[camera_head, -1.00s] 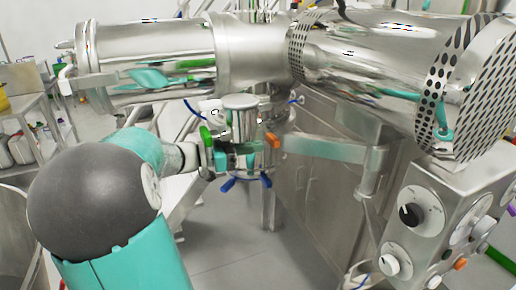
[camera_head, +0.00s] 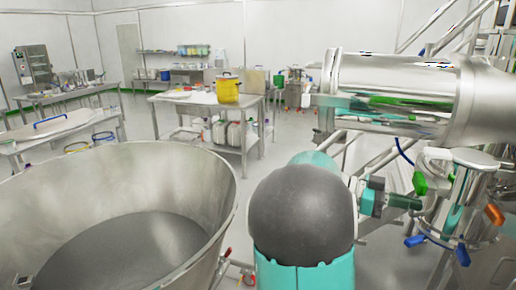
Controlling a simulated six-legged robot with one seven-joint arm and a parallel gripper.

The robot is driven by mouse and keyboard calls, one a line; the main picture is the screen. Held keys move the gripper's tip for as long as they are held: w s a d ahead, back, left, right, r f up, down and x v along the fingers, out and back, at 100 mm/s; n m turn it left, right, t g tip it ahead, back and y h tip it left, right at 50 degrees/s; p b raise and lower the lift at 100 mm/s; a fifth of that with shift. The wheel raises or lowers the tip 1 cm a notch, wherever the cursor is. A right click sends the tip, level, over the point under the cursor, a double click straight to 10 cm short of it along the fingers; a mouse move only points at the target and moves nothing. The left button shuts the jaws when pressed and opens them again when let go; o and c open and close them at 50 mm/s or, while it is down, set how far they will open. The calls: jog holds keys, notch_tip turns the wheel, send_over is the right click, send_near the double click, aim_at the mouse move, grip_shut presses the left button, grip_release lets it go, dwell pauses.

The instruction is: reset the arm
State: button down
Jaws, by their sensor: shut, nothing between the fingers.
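My arm shows at the lower middle as a dark grey round joint with teal links. My gripper (camera_head: 404,202) points to the right, away from the round joint. It is shut and empty, and its small fingers are hard to make out. It is close beside a steel cylindrical fitting (camera_head: 462,195) with green, blue and orange handles. Whether the fingers touch the fitting or its green handle (camera_head: 420,183), I cannot tell.
A large open steel bowl (camera_head: 185,170) fills the lower left. A big horizontal steel cylinder (camera_head: 395,88) hangs above my gripper. Behind, a steel table (camera_head: 190,98) bears a yellow pot (camera_head: 228,89). Open floor lies between the tables and bowl.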

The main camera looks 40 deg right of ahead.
jog(key=w+a+f+n+t+y, duration=0.1)
jog(key=w+a+f+n+t, duration=0.25)
jog(key=a+n, duration=0.2)
jog(key=w+a+f+n+t, duration=0.3)
jog(key=w+a+n+t, duration=0.15)
jog(key=a, duration=0.25)
jog(key=w+a+f+n+t+y, duration=0.1)
jog(key=w+a+f+n+t, duration=0.2)
jog(key=a+n+t, duration=0.3)
jog(key=w+a+n+t+y, duration=0.3)
jog(key=a+n, duration=1.2)
jog(key=a, duration=1.1)
jog(key=t+y, duration=0.2)
jog(key=t, duration=0.3)
jog(key=shift+a+r+y, duration=0.25)
jog(key=shift+a+y, duration=0.05)
